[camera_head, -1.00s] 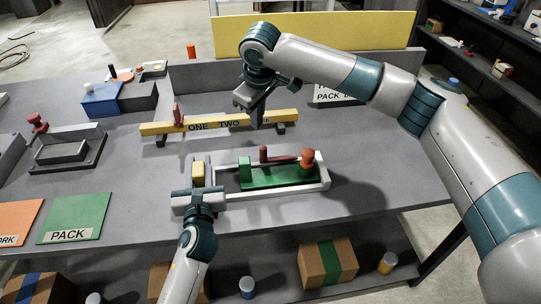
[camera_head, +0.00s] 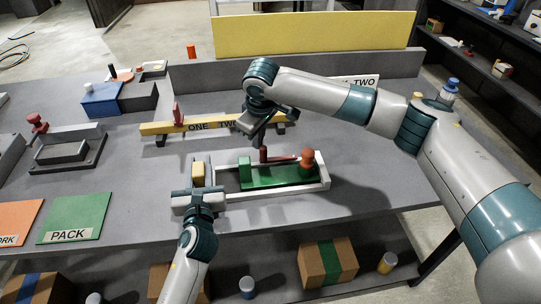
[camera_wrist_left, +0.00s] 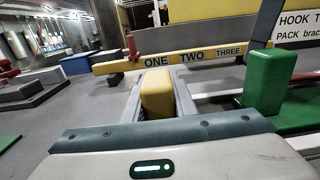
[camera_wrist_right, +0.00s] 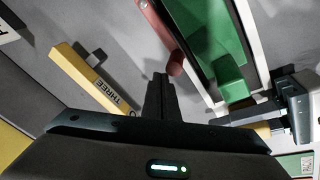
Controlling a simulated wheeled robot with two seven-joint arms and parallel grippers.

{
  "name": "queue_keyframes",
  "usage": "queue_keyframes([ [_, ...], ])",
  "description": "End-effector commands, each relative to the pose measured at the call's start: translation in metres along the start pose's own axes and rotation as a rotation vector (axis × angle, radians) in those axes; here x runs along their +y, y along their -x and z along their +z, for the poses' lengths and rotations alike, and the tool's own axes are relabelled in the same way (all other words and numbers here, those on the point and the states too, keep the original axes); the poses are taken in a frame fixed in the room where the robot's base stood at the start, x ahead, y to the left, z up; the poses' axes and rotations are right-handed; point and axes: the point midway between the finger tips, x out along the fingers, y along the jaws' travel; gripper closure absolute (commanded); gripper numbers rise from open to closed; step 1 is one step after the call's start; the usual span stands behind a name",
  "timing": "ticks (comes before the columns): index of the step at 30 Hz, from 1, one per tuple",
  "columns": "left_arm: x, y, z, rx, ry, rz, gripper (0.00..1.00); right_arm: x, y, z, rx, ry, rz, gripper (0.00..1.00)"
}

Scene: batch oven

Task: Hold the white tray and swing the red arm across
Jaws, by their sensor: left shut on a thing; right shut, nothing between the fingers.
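The white tray (camera_head: 283,191) lies on the grey table and holds a green base (camera_head: 285,177) with an upright green block (camera_head: 245,172) at its left. The red arm (camera_head: 283,158) lies along the far side, with an orange-red knob (camera_head: 307,157) at its right end. My left gripper (camera_head: 198,176) is shut on the yellow handle (camera_wrist_left: 157,92) at the tray's left end. My right gripper (camera_head: 257,142) is shut and empty. Its tips are close to the red arm's rounded left end (camera_wrist_right: 176,66); I cannot tell whether they touch.
Behind the tray stands a yellow bar (camera_head: 160,127) marked ONE, TWO, THREE with a red slider (camera_head: 177,113). A green PACK mat (camera_head: 76,217), a grey fixture (camera_head: 65,152) and a blue box (camera_head: 100,100) are at left. The table right of the tray is clear.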

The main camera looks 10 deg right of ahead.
Motion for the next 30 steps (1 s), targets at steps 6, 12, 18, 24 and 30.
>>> queue_keyframes([
  [6,0.0007,0.0001,-0.0018,0.003,-0.001,0.002,1.0,-0.0029,-0.0121,0.0026,0.001,0.0,-0.001,1.0],
  [12,0.0007,0.0001,-0.0018,0.003,-0.001,0.001,1.0,-0.0029,-0.014,0.0029,0.001,0.001,0.0,1.0],
  [18,0.0006,0.0001,-0.0018,0.003,-0.001,0.001,1.0,-0.0029,-0.0139,0.0029,0.001,0.001,0.0,1.0],
  [24,0.0006,0.0001,-0.0018,0.003,-0.001,0.001,1.0,-0.0029,-0.0138,0.0029,0.001,0.001,0.0,1.0],
  [30,0.0006,0.0001,-0.0018,0.003,-0.001,0.001,1.0,-0.0029,-0.0137,0.0029,0.001,0.001,0.0,1.0],
])
